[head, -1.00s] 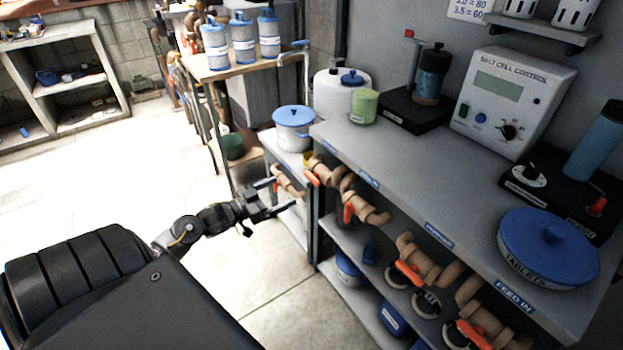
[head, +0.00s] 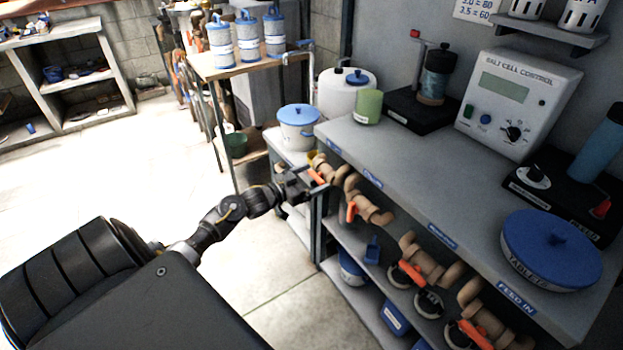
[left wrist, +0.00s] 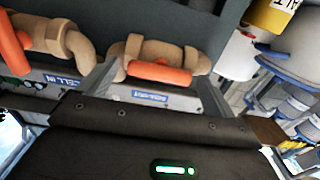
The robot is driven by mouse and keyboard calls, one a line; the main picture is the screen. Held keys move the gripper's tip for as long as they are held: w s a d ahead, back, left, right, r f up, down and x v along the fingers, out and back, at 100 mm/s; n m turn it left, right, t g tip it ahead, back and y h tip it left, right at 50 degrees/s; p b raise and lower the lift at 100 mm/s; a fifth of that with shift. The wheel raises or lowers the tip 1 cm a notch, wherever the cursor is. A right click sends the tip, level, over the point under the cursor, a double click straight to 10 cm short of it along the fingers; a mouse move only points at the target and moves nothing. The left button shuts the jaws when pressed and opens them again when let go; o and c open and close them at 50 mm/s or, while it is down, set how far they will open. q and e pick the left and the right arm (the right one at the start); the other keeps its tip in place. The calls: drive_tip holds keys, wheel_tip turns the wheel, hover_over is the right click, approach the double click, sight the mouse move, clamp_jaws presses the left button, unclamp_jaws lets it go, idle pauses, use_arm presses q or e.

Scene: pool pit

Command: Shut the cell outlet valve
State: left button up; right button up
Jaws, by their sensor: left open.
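The far-end valve on the bench front has a beige pipe body and an orange lever handle (head: 316,176). In the left wrist view its orange handle (left wrist: 159,73) lies along the beige pipe (left wrist: 160,52), with a blue label (left wrist: 150,96) beside it that I cannot read surely. My left gripper (head: 313,183) is open at this handle. In the left wrist view its fingers (left wrist: 155,85) stand on either side of the handle, with gaps. The fingertips partly hide this valve in the head view. My right gripper is not in view.
Other orange-handled valves line the bench front: one beside (head: 352,211), another (head: 411,273), and the nearest (head: 473,334). The grey bench top (head: 400,160) carries the salt cell control box (head: 515,100) and a blue-lidded tub (head: 550,250). The floor at left is clear.

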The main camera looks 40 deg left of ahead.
use_arm(q)
drive_tip(key=shift+c, duration=0.5)
drive_tip(key=c, duration=0.9)
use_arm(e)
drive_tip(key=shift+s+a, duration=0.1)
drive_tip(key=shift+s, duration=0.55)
